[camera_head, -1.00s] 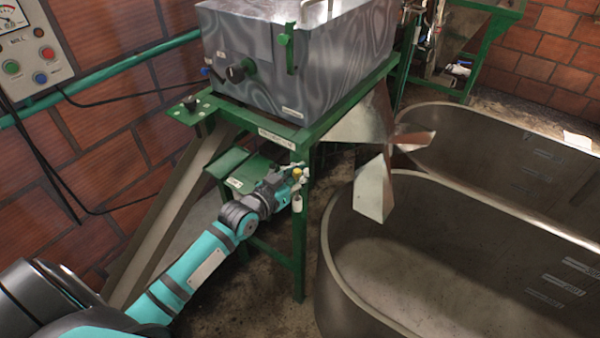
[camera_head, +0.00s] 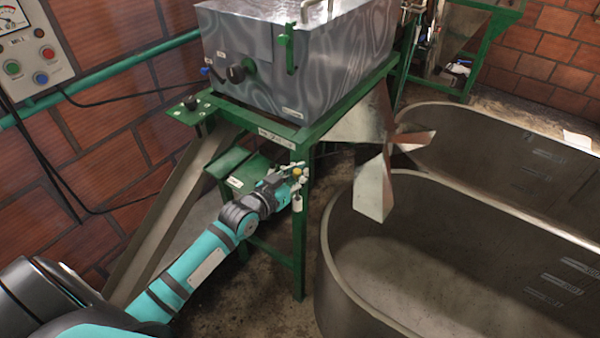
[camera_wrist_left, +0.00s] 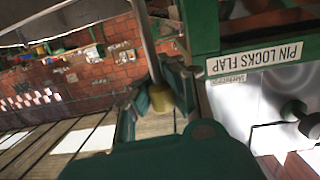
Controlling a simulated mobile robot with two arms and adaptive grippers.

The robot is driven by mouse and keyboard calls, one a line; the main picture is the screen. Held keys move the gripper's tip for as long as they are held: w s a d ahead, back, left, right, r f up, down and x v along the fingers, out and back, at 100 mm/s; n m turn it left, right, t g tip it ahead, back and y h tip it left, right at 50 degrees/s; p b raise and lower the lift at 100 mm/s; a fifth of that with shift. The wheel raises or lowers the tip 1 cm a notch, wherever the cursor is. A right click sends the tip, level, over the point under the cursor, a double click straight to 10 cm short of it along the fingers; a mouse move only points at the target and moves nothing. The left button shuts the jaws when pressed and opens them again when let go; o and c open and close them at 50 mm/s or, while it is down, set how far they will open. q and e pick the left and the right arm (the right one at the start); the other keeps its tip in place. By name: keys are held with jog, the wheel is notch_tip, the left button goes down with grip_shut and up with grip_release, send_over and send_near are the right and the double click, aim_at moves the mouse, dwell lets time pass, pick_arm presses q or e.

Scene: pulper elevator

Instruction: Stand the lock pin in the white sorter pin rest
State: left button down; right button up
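My left gripper (camera_head: 294,178) is beside the front green leg of the machine frame, just above the white pin rest (camera_head: 297,203) on that leg. The lock pin has a yellow head (camera_head: 297,172) that shows at the fingertips. In the left wrist view the yellow head (camera_wrist_left: 161,98) sits between the two fingers, and a grey rod runs up from it. The gripper looks shut on the pin. The rest's opening is too small to make out. My right gripper is not in view.
The grey machine box (camera_head: 300,60) stands on a green frame (camera_head: 300,240). A "PIN LOCKS FLAP" label (camera_wrist_left: 254,59) shows close by in the wrist view. A large metal tank (camera_head: 440,270) stands to the right. Brick wall is at the left.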

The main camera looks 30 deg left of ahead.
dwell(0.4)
pick_arm(q)
jog(key=shift+f+b, duration=1.7)
jog(key=shift+f, duration=0.85)
jog(key=c, duration=2)
grip_release()
jog(key=o, duration=0.6)
jog(key=v, duration=1.2)
jog(key=shift+r, duration=0.1)
